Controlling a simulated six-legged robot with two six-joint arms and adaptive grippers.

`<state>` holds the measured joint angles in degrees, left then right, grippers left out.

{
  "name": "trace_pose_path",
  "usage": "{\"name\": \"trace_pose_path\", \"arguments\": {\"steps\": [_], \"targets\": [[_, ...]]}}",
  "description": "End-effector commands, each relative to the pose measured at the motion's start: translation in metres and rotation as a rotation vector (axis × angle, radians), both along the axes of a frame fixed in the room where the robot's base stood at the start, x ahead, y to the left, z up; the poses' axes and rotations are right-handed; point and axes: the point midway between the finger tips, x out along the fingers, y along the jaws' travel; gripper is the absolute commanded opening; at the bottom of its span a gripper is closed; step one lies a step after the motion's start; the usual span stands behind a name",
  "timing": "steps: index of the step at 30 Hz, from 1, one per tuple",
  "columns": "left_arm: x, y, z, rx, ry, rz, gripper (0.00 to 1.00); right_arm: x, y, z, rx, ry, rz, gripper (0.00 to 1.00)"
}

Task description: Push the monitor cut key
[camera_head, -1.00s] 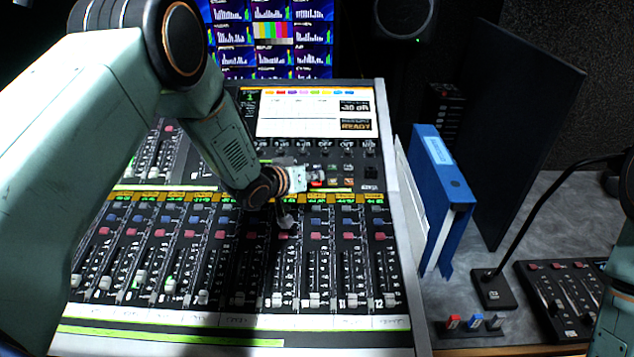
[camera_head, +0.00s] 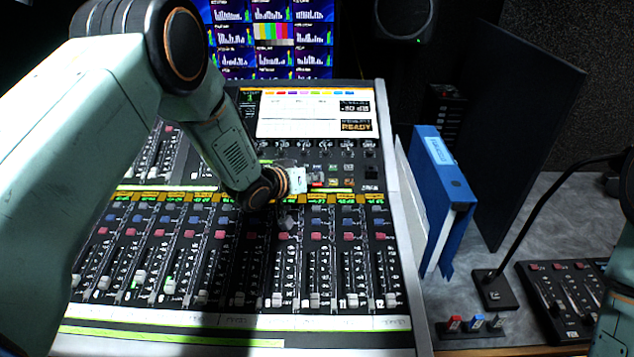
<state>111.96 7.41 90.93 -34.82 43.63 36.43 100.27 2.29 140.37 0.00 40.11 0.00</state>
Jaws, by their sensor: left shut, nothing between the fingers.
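The mixing console (camera_head: 398,235) fills the middle of the view. A small block of coloured keys (camera_head: 340,176), with red, green and orange ones, sits below its screen. A red key (camera_head: 317,183) is at this block's lower left; I cannot read which key is monitor cut. My left gripper (camera_head: 306,180) is shut and empty, just left of these keys. Its tip is very close to the red key; I cannot tell whether it touches. My left wrist hides part of the panel behind it. My right gripper is out of view; only part of my right arm shows at the right edge.
The console screen (camera_head: 313,114) reads READY. Fader rows fill the console's front. A blue binder (camera_head: 440,195) stands to its right. A gooseneck microphone base (camera_head: 494,290), a small fader box (camera_head: 560,300) and coloured switches (camera_head: 476,322) are on the grey desk.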

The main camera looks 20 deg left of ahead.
Motion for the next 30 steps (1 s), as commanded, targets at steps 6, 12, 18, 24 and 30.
{"name": "trace_pose_path", "arguments": {"steps": [6, 12, 18, 24, 30], "targets": [[0.001, 0.000, -0.002, 0.000, 0.000, 0.000, 0.00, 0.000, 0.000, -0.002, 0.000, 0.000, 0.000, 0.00], [0.000, 0.000, 0.000, 0.000, 0.000, 0.000, 0.00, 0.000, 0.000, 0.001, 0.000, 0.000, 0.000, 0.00], [-0.003, -0.001, 0.010, 0.001, 0.001, -0.001, 0.00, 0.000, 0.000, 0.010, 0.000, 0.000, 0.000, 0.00], [-0.006, -0.002, 0.017, 0.001, 0.000, 0.000, 0.00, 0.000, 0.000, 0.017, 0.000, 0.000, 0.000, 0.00], [-0.006, -0.002, 0.015, 0.001, 0.000, 0.000, 0.00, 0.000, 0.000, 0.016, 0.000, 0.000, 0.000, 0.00]]}}
